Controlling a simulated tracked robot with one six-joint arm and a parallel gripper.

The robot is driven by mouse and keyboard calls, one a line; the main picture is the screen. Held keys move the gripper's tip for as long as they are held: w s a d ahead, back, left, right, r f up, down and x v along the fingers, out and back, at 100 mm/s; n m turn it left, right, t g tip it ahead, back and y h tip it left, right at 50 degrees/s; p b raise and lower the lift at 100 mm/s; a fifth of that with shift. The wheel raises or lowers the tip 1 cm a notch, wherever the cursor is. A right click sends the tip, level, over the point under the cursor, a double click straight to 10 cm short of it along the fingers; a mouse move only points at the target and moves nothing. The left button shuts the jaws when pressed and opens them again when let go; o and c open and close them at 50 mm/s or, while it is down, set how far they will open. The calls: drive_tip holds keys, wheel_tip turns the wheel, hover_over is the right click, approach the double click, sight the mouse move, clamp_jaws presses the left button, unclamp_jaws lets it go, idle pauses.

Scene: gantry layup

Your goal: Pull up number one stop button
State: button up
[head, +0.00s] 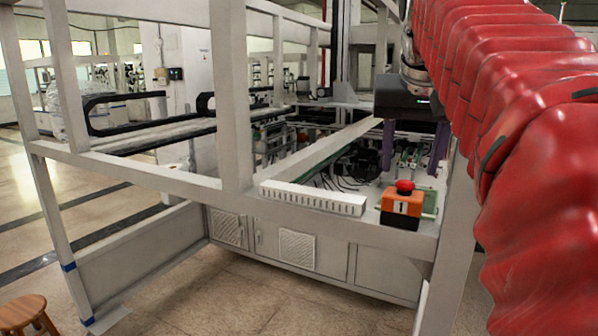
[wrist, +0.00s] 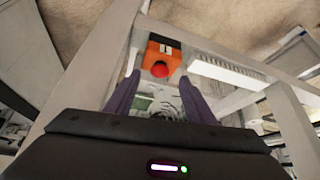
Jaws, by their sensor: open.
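The number one stop button is a red mushroom cap (head: 405,187) on an orange and dark box (head: 401,207) with a white label reading 1. The box sits on the front right corner of the white machine frame. In the wrist view the red cap (wrist: 160,69) and orange box (wrist: 163,52) show ahead, between and beyond the fingertips. My gripper (head: 413,150) has two purple fingers, apart and empty, above and behind the box in the head view. In the wrist view my gripper (wrist: 160,85) is open, and its fingers do not touch the button.
A white slotted duct (head: 313,198) lies left of the box. A white upright post (head: 230,100) stands farther left. Cables and green parts (head: 405,155) fill the machine bed behind. A wooden stool (head: 25,315) stands at lower left. The floor in front is clear.

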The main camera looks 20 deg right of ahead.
sight(405, 183)
drive_tip(key=shift+x, duration=2.55)
drive_tip(key=shift+s, duration=0.1)
drive_tip(key=c, duration=1.1)
drive_tip(key=shift+r, duration=0.2)
drive_tip(key=o, duration=1.1)
drive_tip(key=shift+r, duration=0.1)
